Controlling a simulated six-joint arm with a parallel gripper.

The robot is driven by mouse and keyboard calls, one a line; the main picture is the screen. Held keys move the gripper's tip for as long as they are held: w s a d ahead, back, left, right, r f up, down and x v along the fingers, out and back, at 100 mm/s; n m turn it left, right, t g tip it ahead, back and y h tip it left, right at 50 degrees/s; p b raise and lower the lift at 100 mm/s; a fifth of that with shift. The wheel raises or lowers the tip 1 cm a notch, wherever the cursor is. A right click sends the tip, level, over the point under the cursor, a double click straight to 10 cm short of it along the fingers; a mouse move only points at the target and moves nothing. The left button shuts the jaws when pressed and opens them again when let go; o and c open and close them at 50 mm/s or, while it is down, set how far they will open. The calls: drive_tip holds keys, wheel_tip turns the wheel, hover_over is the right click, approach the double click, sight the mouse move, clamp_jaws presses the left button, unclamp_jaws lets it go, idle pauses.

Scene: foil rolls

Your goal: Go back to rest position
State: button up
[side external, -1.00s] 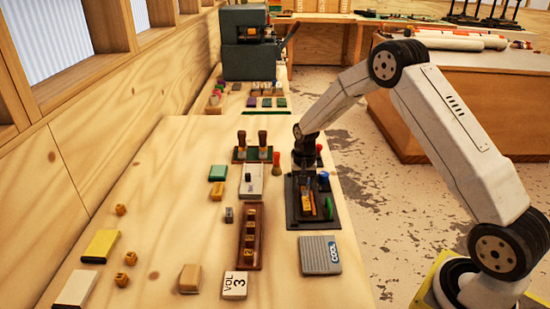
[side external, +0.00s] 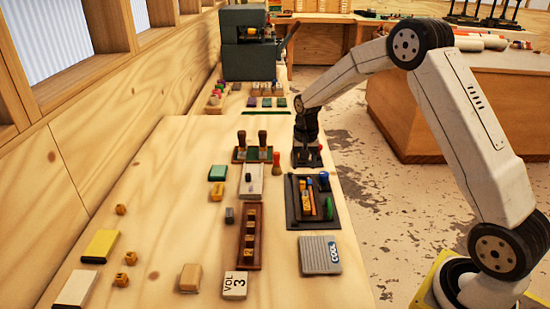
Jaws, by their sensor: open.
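My gripper (side external: 307,159) is at the far right part of the workbench (side external: 170,180), just behind a dark tray (side external: 292,222). It points down, and its jaws are small and dark in this view. It is open, and I see nothing held in it. The dark tray holds an orange piece (side external: 303,198), a blue piece (side external: 324,181) and a green piece (side external: 329,207). No foil roll can be made out for certain on the bench.
Two stamps stand in a rack (side external: 240,155) left of my gripper. A dark machine (side external: 249,45) stands behind. The bench's left middle is mostly clear.

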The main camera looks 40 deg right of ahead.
drive_tip(key=s+a+r+n+t, duration=0.1)
drive_tip(key=s+a+n, duration=0.3)
drive_tip(key=s, duration=0.6)
drive_tip(key=s+a+r+n+t, duration=0.1)
drive_tip(key=s+a+r+n, duration=0.1)
drive_tip(key=s+a+n, duration=0.3)
drive_tip(key=s+a, duration=0.4)
drive_tip(key=s, duration=0.1)
drive_tip(key=shift+s+a+t, duration=0.15)
drive_tip(key=shift+s+t, duration=0.15)
drive_tip(key=shift+o, duration=0.2)
idle(0.7)
